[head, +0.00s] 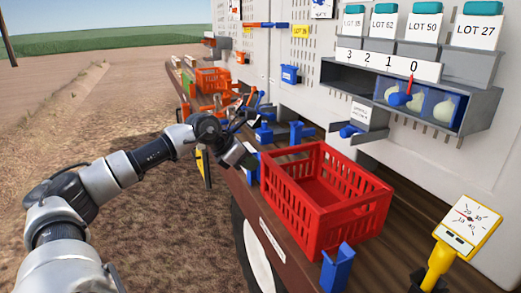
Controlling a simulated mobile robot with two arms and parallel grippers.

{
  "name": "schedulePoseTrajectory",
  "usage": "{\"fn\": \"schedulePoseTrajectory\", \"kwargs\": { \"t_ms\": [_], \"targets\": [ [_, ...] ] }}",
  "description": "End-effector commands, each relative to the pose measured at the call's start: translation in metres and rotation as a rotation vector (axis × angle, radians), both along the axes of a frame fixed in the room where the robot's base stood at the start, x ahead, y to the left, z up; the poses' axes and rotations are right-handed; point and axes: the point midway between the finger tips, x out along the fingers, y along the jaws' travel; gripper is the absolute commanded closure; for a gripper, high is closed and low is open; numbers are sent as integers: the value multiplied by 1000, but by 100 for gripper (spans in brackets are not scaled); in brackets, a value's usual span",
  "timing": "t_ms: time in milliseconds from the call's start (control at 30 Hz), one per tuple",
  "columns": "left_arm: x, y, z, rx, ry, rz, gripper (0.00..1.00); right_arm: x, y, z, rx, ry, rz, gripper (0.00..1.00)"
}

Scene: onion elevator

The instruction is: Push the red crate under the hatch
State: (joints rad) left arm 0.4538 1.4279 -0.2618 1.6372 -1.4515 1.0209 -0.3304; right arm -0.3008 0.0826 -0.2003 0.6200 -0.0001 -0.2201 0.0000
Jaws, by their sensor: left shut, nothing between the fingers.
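The red crate (322,238) is an open slatted plastic box on the brown wooden ledge in the middle of the head view; it looks empty. A grey box with a clear blue-tinted front (444,108) holds pale onions on the wall above and right of the crate. I cannot tell for sure which part is the hatch; a small labelled chute with a blue handle (350,130) sits left of that box. My left gripper (243,156) is shut and empty, close to the crate's far left side, with a small gap apparent. My right gripper is out of view.
Blue brackets (338,266) stand on the ledge's near edge and behind the crate. A yellow dial gauge (467,226) stands at right. An orange crate (213,80) lies farther along the ledge. The ledge (385,250) is bare to the crate's right.

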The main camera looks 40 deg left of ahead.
Motion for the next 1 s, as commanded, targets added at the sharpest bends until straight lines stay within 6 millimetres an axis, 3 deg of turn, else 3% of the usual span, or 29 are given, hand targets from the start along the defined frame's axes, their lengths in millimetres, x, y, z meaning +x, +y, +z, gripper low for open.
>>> {"fn": "schedulePoseTrajectory", "kwargs": {
  "t_ms": [33,200,767,867,1000],
  "targets": [
    [6,-4,6,-5,-4,-3,100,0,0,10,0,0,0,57],
    [21,-9,4,-3,-3,-2,100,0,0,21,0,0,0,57],
    [29,-13,2,0,0,-1,100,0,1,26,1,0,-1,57],
    [39,-17,6,-5,-2,-1,100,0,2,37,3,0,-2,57],
    [68,-30,8,-9,-3,-3,100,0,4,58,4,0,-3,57]
  ]
}}
